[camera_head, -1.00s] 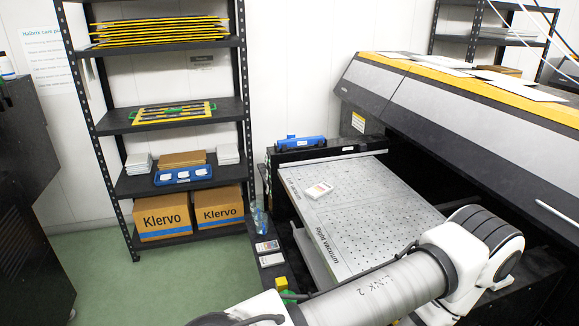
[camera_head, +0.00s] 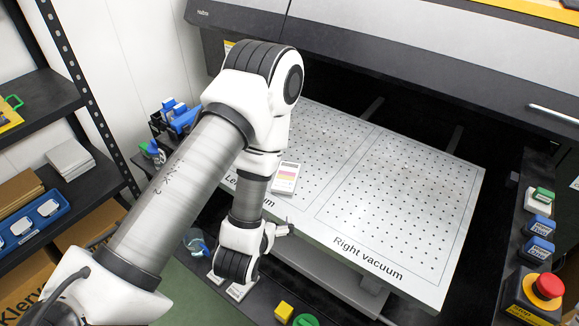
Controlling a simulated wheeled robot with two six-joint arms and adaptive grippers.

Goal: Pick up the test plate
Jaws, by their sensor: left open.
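My left arm crosses the left of the view and bends down beside the plate. My left gripper (camera_head: 284,230) is just in front of the bed's front edge, below the plate in the picture and apart from it. It is open and seen small, with nothing visible between its fingers. My arm hides part of the bed's left side. My right gripper is out of view.
The printer body (camera_head: 400,60) overhangs the back of the bed. A red stop button (camera_head: 548,286) and several stamp-like blocks line the right side. A yellow block (camera_head: 284,312) and a green button (camera_head: 305,320) are at the front. A shelf (camera_head: 45,110) stands left. The bed's right half is clear.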

